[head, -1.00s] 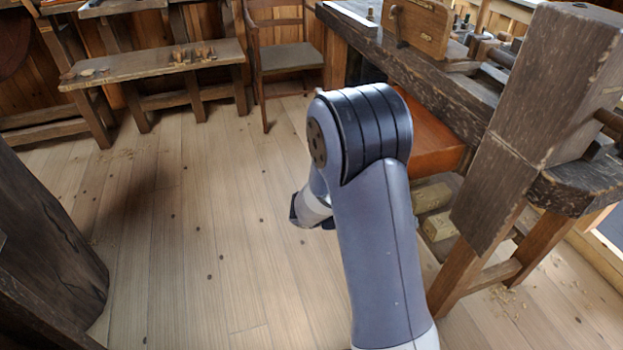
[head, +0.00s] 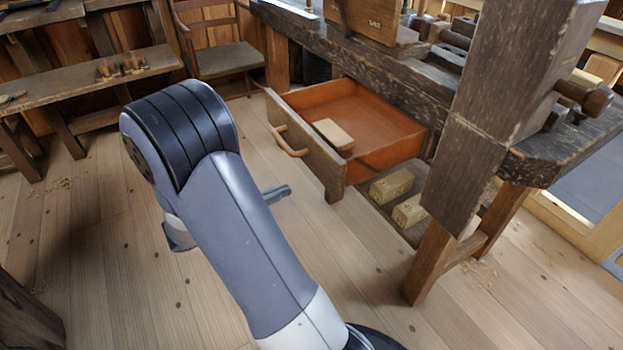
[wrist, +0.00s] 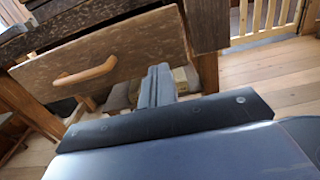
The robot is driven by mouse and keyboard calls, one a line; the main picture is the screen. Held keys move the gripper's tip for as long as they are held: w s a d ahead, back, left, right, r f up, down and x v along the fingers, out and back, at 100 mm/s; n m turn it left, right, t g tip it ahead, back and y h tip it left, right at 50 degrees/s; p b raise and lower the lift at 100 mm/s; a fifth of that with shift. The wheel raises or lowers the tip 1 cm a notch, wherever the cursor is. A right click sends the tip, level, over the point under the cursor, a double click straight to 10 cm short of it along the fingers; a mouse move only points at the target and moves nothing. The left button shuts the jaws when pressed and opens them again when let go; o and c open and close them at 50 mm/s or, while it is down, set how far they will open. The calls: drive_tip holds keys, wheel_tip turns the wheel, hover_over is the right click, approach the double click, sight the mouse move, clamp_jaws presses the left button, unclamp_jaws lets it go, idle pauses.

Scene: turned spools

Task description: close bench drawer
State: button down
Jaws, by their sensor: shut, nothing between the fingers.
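The bench drawer (head: 305,145) is pulled out of the workbench (head: 390,72) in the head view, with a wooden block (head: 334,134) lying inside it. Its front has a curved wooden handle (head: 289,146). In the wrist view the drawer front (wrist: 110,55) and handle (wrist: 86,73) show at the upper left. My gripper (head: 277,193) is shut and empty, in front of the drawer and apart from it in the head view; most of it is hidden behind my arm. Its fingers also show in the wrist view (wrist: 158,82), at the right of the handle and below the drawer front.
Wood blocks (head: 391,186) lie on a low shelf under the bench. A thick bench leg (head: 424,262) stands right of the drawer. A chair (head: 222,58) and a low bench (head: 90,75) stand at the back left. The floor before the drawer is clear.

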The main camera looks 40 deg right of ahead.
sight(329, 173)
drive_tip(key=b+x, duration=0.2)
drive_tip(key=x, duration=0.7)
drive_tip(key=shift+s+d, duration=0.15)
drive_tip(key=shift+d, duration=0.2)
drive_tip(key=shift+d, duration=0.1)
drive_tip(key=x, duration=1.2)
drive_tip(key=p+x, duration=0.1)
drive_tip(key=x, duration=1.2)
drive_tip(key=shift+s+d+p, duration=0.1)
drive_tip(key=shift+s+p, duration=0.2)
drive_tip(key=shift+d, duration=0.45)
drive_tip(key=shift+s+d+r, duration=0.1)
drive_tip(key=shift+r, duration=0.05)
